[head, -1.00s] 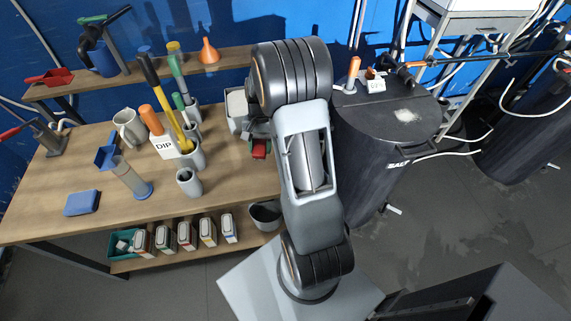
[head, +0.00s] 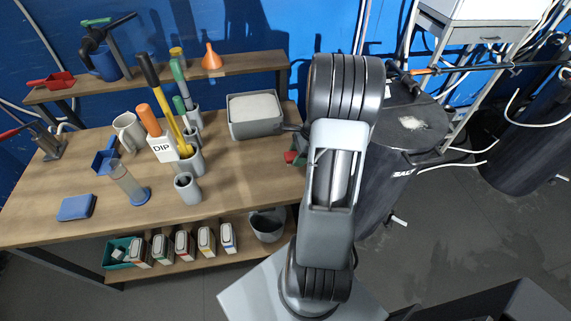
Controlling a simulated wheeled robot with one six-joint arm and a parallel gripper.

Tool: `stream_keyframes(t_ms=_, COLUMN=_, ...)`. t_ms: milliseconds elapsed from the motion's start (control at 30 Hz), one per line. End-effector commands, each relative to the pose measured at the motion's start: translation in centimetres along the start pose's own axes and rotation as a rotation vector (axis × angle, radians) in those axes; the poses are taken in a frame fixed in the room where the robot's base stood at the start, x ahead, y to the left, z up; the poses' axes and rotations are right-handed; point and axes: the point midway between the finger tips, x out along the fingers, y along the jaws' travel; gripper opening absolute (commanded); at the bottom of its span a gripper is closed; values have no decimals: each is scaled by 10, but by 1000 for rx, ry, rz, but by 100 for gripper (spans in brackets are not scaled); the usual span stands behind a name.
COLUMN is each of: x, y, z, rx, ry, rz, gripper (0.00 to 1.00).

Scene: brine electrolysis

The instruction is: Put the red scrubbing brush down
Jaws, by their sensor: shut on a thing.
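A small red part, which I take to be the red scrubbing brush (head: 291,157), shows at the left side of my arm, over the right end of the wooden workbench (head: 245,178). Most of it is hidden by the arm. My gripper (head: 300,146) is largely hidden behind the arm too; only a dark sliver shows beside the red part. It is shut on the brush. I cannot tell whether the brush touches the bench top.
A grey tub with white contents (head: 236,128) stands just left of my gripper. Grey cups (head: 187,190), a DIP sign (head: 162,149) and a blue sponge (head: 76,207) stand further left. A black SALT drum (head: 385,200) stands right. The bench front between cups and arm is clear.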

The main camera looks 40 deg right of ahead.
Motion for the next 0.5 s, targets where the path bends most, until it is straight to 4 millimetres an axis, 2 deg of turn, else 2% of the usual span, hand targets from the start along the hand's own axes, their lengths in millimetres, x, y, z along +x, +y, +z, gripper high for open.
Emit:
stream_keyframes(t_ms=100, x=25, y=-14, z=3, rx=-1, ry=-1, rz=6, gripper=28)
stream_keyframes(t_ms=200, x=41, y=-24, z=4, rx=-2, ry=0, rz=4, gripper=28)
stream_keyframes(t_ms=300, x=51, y=-30, z=4, rx=-1, ry=-1, rz=3, gripper=28)
stream_keyframes(t_ms=500, x=61, y=-36, z=5, rx=-2, ry=1, rz=1, gripper=28)
